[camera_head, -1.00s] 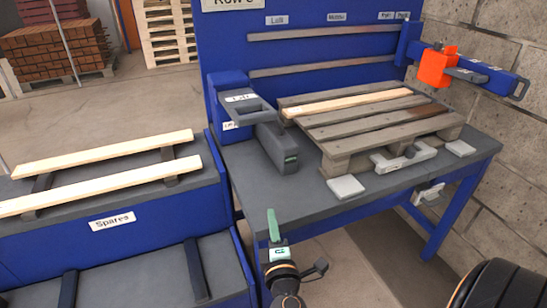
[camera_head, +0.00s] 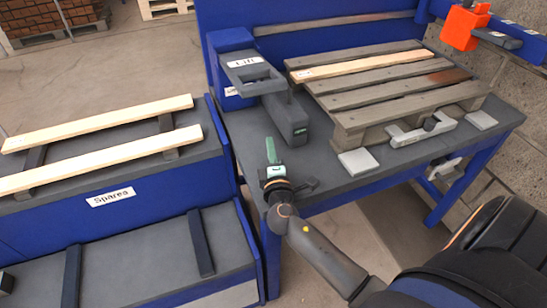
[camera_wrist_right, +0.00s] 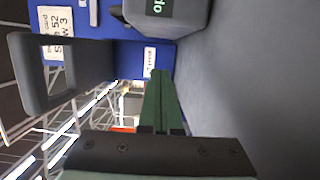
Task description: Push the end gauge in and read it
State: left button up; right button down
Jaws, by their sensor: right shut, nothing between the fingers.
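A pale grey bracket with a dark knob (camera_head: 423,130) sits against the near end of the wooden pallet (camera_head: 385,100); its shape suggests the end gauge, but no label or reading on it is legible. My right gripper (camera_head: 270,145) is over the bench's near left part, its green fingers shut and empty. That box also shows in the head view (camera_head: 289,118), right beside my fingertips. My left gripper is not recognisable.
The blue Lift unit (camera_head: 232,68) with its grey handle stands behind the box. Pale pads (camera_head: 358,162) lie at the pallet's near end. An orange block (camera_head: 465,28) rides on the blue arm at right. The Spares bench (camera_head: 60,190) holds pale boards at left.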

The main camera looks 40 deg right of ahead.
aim_at(308, 131)
jog(key=shift+x, duration=1.05)
jog(key=d, duration=0.2)
jog(key=shift+s+d+p, duration=0.25)
jog(key=shift+s+p, duration=0.1)
jog(key=shift+s+d, duration=0.1)
jog(key=shift+d, duration=0.6)
jog(key=shift+s, duration=0.1)
jog(key=d, duration=0.2)
jog(key=s+d, duration=0.1)
jog(key=d, duration=0.1)
jog(key=d+b, duration=0.1)
jog(key=d, duration=0.1)
jog(key=shift+s+d, duration=0.3)
jog(key=shift+d, duration=0.25)
